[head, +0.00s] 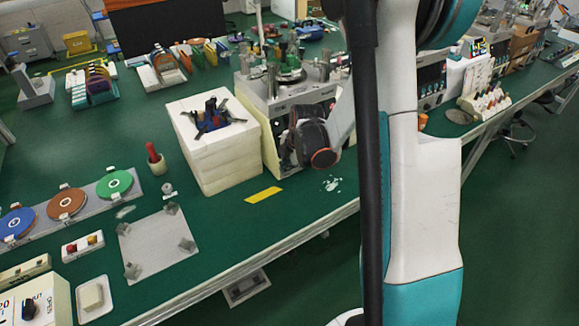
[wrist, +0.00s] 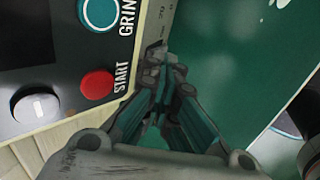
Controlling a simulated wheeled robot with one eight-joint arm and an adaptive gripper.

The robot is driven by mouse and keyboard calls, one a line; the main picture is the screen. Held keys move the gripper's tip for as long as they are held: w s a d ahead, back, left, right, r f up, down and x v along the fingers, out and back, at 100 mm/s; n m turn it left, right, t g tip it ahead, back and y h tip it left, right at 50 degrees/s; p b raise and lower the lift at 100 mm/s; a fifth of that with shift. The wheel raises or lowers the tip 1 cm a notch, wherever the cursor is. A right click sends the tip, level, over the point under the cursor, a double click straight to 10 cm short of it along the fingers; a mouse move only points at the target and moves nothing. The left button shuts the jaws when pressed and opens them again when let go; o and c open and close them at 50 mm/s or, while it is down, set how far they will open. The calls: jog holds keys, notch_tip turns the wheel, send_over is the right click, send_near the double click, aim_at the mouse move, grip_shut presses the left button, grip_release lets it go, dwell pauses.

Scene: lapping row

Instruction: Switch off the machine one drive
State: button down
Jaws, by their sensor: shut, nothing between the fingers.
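A cream lapping machine (head: 255,98) stands on the green bench in the head view, partly hidden behind my arm. In the wrist view a dark control panel (wrist: 70,60) fills the upper left. Contact with the panel cannot be told. The fingers are not clear in the head view.
A white block stack (head: 215,155) with a blue and black part on top stands left of the machine. A yellow strip (head: 263,195) lies on the bench in front. A grey plate (head: 157,245) and several coloured discs lie further left. The bench's front edge runs close by.

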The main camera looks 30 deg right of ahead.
jog(key=shift+p+v, duration=0.5)
jog(key=shift+v, duration=0.3)
jog(key=shift+w, duration=0.15)
